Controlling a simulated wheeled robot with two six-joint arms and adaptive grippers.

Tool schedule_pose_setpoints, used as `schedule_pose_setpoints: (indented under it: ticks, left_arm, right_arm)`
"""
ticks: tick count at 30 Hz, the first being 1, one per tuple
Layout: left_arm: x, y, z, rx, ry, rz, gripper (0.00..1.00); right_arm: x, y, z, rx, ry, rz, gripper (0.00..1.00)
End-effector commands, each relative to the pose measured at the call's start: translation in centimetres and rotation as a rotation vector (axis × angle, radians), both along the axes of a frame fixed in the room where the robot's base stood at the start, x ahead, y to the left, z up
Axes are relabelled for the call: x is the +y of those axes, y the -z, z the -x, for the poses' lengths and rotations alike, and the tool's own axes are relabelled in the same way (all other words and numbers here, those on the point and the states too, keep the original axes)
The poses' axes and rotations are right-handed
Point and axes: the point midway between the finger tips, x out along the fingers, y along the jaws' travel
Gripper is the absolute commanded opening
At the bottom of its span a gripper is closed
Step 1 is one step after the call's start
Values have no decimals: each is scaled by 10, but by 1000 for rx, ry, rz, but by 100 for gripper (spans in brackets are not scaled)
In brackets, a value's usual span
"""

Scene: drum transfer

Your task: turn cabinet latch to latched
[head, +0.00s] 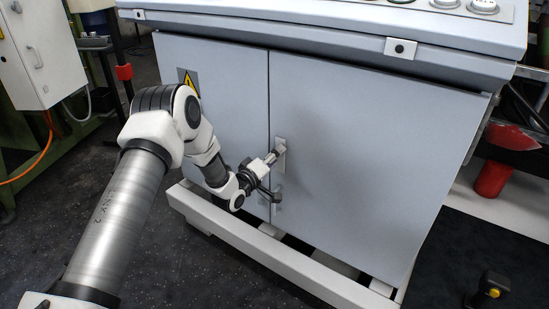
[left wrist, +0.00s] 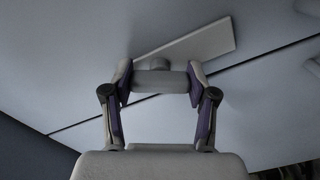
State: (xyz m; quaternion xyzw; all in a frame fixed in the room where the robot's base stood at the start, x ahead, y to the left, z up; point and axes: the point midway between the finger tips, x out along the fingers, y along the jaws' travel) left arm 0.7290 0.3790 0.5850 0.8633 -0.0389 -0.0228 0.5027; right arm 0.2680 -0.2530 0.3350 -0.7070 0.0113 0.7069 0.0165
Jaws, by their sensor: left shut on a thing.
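The grey cabinet (head: 350,160) has two doors that meet at a vertical seam, and both look closed. The latch's pale backplate (head: 281,148) sits beside the seam; it also shows slanted in the left wrist view (left wrist: 205,42). The latch handle (left wrist: 160,80) is a grey bar standing out from the plate. In the left wrist view it lies level across the picture, at an angle to plate and seam. My left gripper (head: 268,172) is at the latch, its two fingers (left wrist: 161,86) shut on the handle's ends. My right gripper is not in view.
The cabinet's overhanging top (head: 330,28) carries buttons. A pale base frame (head: 270,254) runs along the floor below the doors. A white wall box (head: 38,58) is at the left, and a red cylinder (head: 492,179) stands right of the cabinet. The floor in front is clear.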

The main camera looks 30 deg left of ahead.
Motion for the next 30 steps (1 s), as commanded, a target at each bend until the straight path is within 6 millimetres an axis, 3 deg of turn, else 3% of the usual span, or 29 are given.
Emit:
schedule_pose_setpoints:
  ticks: [15,30]
  left_arm:
    - [1,-1,-1,33,-1,414,23]
    - [1,-1,0,45,-2,531,23]
  right_arm:
    - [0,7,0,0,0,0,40]
    - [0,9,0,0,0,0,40]
